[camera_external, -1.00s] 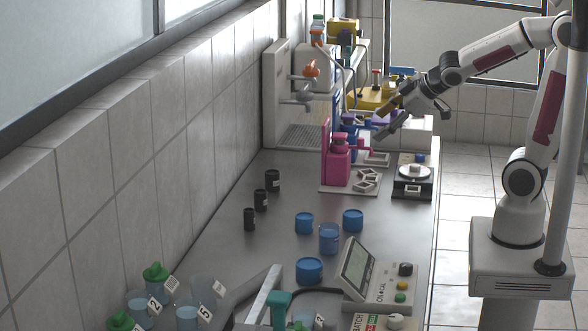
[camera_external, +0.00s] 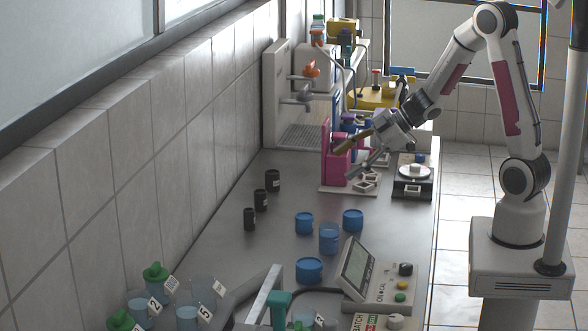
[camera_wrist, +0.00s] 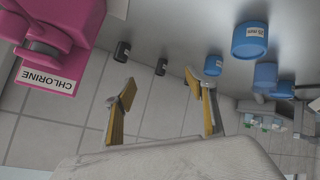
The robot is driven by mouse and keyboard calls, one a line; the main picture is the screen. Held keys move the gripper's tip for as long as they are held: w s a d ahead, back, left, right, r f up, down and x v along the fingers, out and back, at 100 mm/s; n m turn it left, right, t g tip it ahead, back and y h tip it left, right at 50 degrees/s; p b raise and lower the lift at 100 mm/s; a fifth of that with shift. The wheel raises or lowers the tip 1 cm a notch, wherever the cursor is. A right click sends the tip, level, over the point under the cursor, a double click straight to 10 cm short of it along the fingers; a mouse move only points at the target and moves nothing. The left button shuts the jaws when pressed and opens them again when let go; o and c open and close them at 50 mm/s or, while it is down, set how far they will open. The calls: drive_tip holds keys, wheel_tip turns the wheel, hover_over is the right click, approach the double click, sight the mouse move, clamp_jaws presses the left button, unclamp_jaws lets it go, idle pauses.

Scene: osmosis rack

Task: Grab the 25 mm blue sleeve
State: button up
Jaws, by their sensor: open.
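The 25 mm blue sleeve (camera_wrist: 250,40) is a short blue cylinder with a white "25 mm" label, at the upper right of the wrist view. It appears to be the right-hand blue cylinder (camera_external: 353,220) on the bench in the external view. My gripper (camera_external: 349,160) is open and empty beside the pink stand, above and behind the sleeve, apart from it. Its spread fingers also show in the wrist view (camera_wrist: 160,84), with the sleeve to the right of them.
A pink chlorine stand (camera_external: 337,165) is close to my gripper. A scale (camera_external: 413,180) stands to its right. Another blue cylinder (camera_external: 304,223), a blue beaker (camera_external: 329,240) and a wider blue cylinder (camera_external: 309,270) are near the sleeve. Black containers (camera_external: 261,200) stand left.

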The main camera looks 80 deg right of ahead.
sight(356, 212)
drive_tip(key=s+a+f+y, duration=0.1)
drive_tip(key=a+f+n+y, duration=0.1)
drive_tip(key=f, duration=0.1)
drive_tip(key=s+a+f+y, duration=0.1)
drive_tip(key=y, duration=0.1)
drive_tip(key=shift+s+f+g, duration=0.3)
drive_tip(key=shift+f, duration=0.1)
drive_tip(key=s+a+y, duration=0.1)
drive_tip(key=s+a+f+y, duration=0.1)
drive_tip(key=s, duration=0.1)
drive_tip(key=s+a+n+g+y, duration=0.1)
drive_tip(key=y, duration=0.1)
drive_tip(key=shift+s+a+f, duration=0.3)
drive_tip(key=shift+s+f, duration=0.1)
drive_tip(key=shift+s+a+y, duration=0.15)
drive_tip(key=shift+s+y, duration=0.15)
drive_tip(key=shift+y, duration=0.1)
drive_tip(key=shift+w+a, duration=0.1)
drive_tip(key=shift+x, duration=1.2)
drive_tip(key=shift+x, duration=2.55)
drive_tip(key=shift+f, duration=0.15)
drive_tip(key=c, duration=1.2)
